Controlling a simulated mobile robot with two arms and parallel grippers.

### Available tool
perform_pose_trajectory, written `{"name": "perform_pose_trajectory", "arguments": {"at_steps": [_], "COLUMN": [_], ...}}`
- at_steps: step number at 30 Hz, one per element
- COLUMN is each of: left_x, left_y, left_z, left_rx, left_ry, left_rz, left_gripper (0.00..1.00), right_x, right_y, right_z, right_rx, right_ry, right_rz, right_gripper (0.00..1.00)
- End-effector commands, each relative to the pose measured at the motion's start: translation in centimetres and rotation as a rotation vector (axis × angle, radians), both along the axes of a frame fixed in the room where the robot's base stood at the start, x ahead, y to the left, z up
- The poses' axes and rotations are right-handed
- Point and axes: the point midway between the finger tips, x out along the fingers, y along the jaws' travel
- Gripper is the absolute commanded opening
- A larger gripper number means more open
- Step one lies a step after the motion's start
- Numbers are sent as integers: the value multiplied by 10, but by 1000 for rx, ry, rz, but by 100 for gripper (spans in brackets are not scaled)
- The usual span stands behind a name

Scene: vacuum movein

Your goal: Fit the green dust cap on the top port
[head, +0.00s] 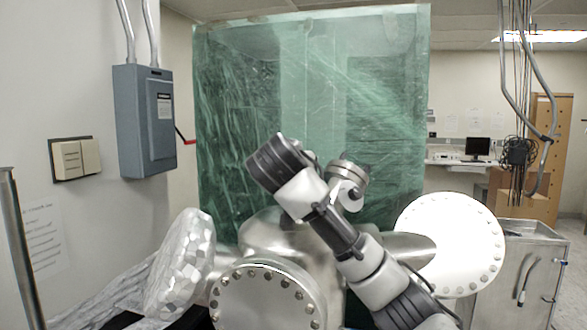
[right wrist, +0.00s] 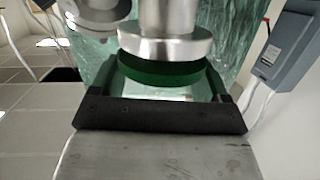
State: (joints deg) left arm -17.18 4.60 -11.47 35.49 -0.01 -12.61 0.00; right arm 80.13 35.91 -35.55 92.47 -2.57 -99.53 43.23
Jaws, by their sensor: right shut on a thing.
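The green dust cap (right wrist: 160,72) shows in the right wrist view. It is a flat dark-green disc between the fingers of my right gripper (right wrist: 160,95), which is shut on it. The silver round flange of the top port (right wrist: 165,46) lies right against or very near the cap, roughly in line with it. I cannot tell whether the cap is seated or a thin gap remains. In the head view my right arm crosses the middle and blocks a clear look at the cap and the fingers. My left gripper is not in view.
The metal chamber has a bolted front flange (head: 265,300), a foil-wrapped port (head: 185,262) at left and a large pale disc flange (head: 450,243) at right. A green plastic curtain (head: 310,90) hangs behind. A grey electrical box (head: 145,120) is on the left wall.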

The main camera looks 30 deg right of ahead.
Motion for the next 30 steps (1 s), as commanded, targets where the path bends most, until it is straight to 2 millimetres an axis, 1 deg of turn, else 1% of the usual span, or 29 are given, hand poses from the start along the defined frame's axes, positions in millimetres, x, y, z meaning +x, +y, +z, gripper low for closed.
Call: {"name": "perform_pose_trajectory", "arguments": {"at_steps": [17, 30], "left_x": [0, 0], "left_y": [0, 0], "left_z": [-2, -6], "left_rx": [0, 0], "left_ry": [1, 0], "left_rz": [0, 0], "left_gripper": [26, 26], "right_x": [0, 0], "right_y": [0, 0], "right_z": [-1, -6], "right_rx": [0, 0], "right_ry": [0, 0], "right_rz": [0, 0], "right_gripper": [50, 50]}}
